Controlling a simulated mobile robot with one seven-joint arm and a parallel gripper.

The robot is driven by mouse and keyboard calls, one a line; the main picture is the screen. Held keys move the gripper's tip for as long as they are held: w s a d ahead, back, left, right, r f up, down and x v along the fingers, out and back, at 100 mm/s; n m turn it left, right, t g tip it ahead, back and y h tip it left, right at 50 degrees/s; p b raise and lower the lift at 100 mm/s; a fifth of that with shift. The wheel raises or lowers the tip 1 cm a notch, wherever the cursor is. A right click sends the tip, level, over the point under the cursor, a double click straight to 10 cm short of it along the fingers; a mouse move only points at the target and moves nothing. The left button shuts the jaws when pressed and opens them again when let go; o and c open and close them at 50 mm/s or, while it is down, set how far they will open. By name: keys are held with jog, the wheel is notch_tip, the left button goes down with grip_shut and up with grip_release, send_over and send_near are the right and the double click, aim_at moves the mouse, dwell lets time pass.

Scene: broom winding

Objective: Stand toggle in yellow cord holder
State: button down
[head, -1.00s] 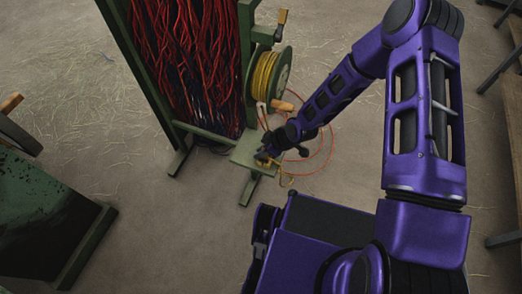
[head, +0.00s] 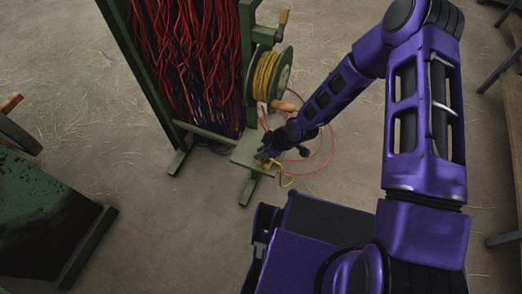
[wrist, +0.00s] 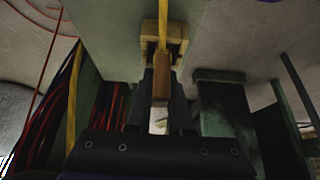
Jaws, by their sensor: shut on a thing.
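The brown wooden toggle (wrist: 161,85) stands between the fingers of my gripper (wrist: 162,92) in the wrist view, and the gripper is shut on it. The yellow cord (wrist: 162,22) runs up from the toggle's end. The pale yellow holder (wrist: 179,35), a notched block, is just beyond the fingertips, with the toggle's far end at its opening. I cannot tell whether the toggle is seated in it. In the head view my gripper (head: 266,158) is low over the green shelf (head: 243,158) of the stand, and it and the wrist largely hide toggle and holder.
A reel of yellow cord (head: 265,76) with wooden handles is mounted above the shelf. Red and dark strands (head: 200,60) hang in the green frame to the left. Orange cord (head: 331,140) loops on the floor to the right. A green machine (head: 40,220) stands at the lower left.

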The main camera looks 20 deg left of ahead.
jog(key=shift+r, duration=0.55)
dwell(0.7)
jog(key=shift+d+f, duration=0.1)
jog(key=shift+f, duration=0.85)
dwell(0.4)
jog(key=shift+r, duration=0.35)
jog(key=shift+r+p, duration=0.3)
jog(key=shift+r, duration=0.15)
dwell(0.8)
jog(key=shift+f+b, duration=0.4)
jog(key=shift+f, duration=0.35)
